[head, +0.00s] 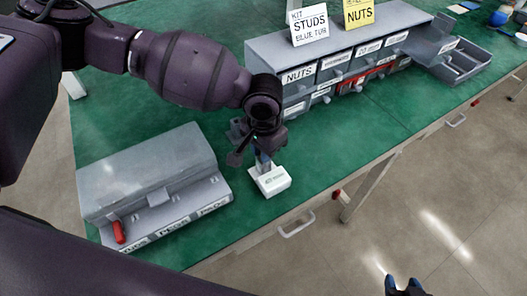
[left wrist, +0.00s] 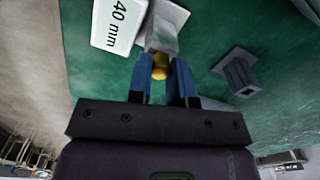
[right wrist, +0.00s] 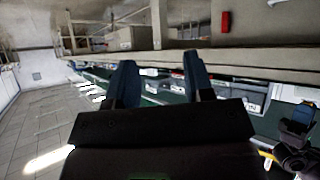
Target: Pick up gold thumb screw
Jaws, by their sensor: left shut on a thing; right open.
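The gold thumb screw (left wrist: 160,66) shows in the left wrist view between the blue fingers of my left gripper (left wrist: 162,72), which is shut on it. Just beyond it are a grey block (left wrist: 166,22) and a white block marked 40 mm (left wrist: 118,24). I cannot tell whether the screw still touches the grey block. In the head view my left gripper (head: 263,160) points down at the white block (head: 272,181) near the table's front edge; the screw is hidden there. My right gripper (right wrist: 160,75) is open and empty, away from the screw.
A grey lidded case (head: 150,165) with a red part stands left on the green table (head: 345,150). A grey drawer unit (head: 345,45) with NUTS and STUDS signs stands behind. A dark grey square part (left wrist: 236,74) is beside my left gripper. The table right of the white block is clear.

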